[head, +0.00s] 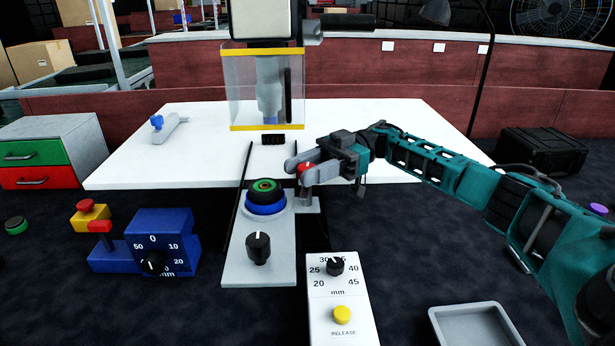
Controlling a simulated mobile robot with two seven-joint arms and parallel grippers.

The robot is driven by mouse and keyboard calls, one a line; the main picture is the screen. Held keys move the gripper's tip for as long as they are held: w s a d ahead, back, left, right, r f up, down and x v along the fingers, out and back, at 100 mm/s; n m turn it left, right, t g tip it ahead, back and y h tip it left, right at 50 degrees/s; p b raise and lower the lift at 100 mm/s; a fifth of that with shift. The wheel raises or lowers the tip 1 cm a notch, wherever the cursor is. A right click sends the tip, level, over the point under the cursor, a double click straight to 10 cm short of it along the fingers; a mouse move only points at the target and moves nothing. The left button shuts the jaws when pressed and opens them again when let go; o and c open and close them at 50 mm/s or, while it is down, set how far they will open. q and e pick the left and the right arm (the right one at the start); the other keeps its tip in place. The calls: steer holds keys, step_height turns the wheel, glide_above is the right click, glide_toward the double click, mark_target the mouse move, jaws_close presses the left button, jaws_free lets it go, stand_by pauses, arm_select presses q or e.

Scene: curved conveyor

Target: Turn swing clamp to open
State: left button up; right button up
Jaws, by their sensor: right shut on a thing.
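The swing clamp (307,203) is a grey piece with a red knob (305,168) on top, at the right side of the grey fixture in the head view. My right gripper (298,172) comes in from the right and is shut on the red knob, with a grey finger on each side of it. The fingers partly hide the knob and the clamp's arm. A round part with green, black and blue rings (265,197) sits on the fixture just left of the clamp. My left gripper is not in view.
A grey plate with a black dial (258,248) lies in front. A white panel with a yellow button (342,315) is front right, a blue dial box (165,232) left. A grey piece with a blue knob (168,129) lies on the white table (420,125). A clear-guarded press stands behind.

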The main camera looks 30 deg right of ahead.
steer(key=shift+n+g+b, duration=0.75)
steer(key=shift+n+g, duration=0.25)
steer(key=shift+g, duration=0.5)
steer(key=shift+h, duration=0.3)
steer(key=shift+g, duration=0.3)
steer(key=o, duration=0.9)
steer(key=shift+o, duration=0.2)
